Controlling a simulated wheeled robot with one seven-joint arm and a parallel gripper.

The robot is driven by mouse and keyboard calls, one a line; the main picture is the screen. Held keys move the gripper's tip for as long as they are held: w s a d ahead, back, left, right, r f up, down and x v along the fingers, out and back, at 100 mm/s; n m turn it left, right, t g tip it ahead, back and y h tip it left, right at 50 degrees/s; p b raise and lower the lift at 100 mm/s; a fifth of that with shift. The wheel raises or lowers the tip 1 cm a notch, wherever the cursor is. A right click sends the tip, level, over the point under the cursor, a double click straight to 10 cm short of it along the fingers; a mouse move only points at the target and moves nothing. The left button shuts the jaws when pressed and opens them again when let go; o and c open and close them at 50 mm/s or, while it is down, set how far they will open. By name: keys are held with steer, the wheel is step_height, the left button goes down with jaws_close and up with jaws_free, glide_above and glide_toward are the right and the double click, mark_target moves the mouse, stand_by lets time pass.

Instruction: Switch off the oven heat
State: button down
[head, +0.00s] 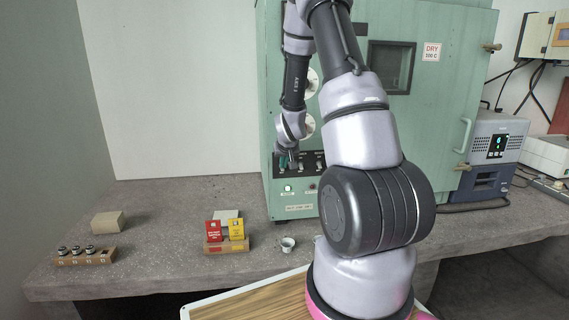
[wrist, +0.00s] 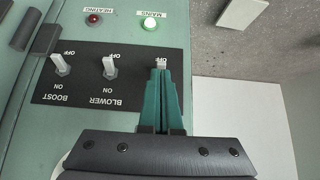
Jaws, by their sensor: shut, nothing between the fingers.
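The green oven (head: 285,170) stands on the bench, with its switch panel low on the left of its front. The wrist view shows the panel upside down, with the boost switch (wrist: 58,63) and the blower switch (wrist: 110,65). Their white levers lean toward the OFF marks. A third switch (wrist: 161,62) shows only its white tip near an OFF mark; my fingers hide its base and name. My gripper (wrist: 162,74) is shut and empty, its green fingertips right at this third lever. It also shows in the head view (head: 287,162). Contact cannot be told.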

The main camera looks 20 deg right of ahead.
steer(key=shift+r, duration=0.15)
steer(key=shift+r, duration=0.7)
